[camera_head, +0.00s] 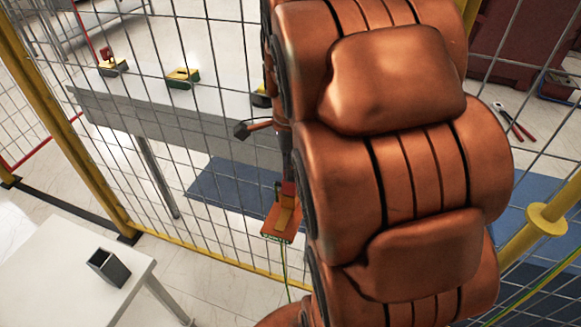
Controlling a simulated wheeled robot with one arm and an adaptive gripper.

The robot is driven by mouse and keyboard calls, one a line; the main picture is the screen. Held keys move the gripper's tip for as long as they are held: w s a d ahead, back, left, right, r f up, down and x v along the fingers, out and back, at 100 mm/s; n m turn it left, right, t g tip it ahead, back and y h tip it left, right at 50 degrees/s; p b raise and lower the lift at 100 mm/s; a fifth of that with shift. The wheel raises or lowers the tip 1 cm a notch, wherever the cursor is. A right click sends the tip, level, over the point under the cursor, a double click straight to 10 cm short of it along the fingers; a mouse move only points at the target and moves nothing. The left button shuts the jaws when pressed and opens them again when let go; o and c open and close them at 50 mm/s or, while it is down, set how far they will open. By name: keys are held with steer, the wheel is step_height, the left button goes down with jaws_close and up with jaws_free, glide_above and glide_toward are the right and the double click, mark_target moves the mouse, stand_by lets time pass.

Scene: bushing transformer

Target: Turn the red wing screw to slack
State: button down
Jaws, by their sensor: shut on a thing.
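My gripper (286,160) shows only as a narrow dark strip at the left edge of my copper-coloured arm, which hides most of it. Just below it is a small red upright part, which looks like the red wing screw (288,188). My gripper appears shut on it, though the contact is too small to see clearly. Under the screw is an orange-red clamp body (279,223) with a yellowish part. A green-yellow cable hangs down from it. The screw's exact angle cannot be told.
A wire fence (215,130) with yellow posts crosses the view. Behind it, a grey table (150,110) holds several yellow-green clamps (183,77). A white table (60,270) with a dark open box (108,267) stands at lower left. Red-handled pliers (514,122) lie at right.

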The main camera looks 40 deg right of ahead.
steer(key=n, duration=0.3)
steer(key=shift+a+f+n+b, duration=0.1)
steer(key=shift+n+b, duration=0.25)
steer(key=shift+n, duration=0.05)
steer(key=n, duration=0.3)
steer(key=shift+n+b, duration=0.3)
steer(key=shift+b, duration=0.05)
steer(key=n, duration=0.3)
steer(key=shift+n+b, duration=0.3)
steer(key=shift+b, duration=0.05)
steer(key=n, duration=0.3)
steer(key=shift+n+b, duration=0.35)
steer(key=shift+n, duration=0.05)
steer(key=n, duration=0.3)
steer(key=shift+n+b, duration=0.3)
steer(key=n, duration=0.3)
steer(key=shift+n, duration=0.3)
steer(key=n, duration=0.5)
steer(key=shift+n, duration=0.7)
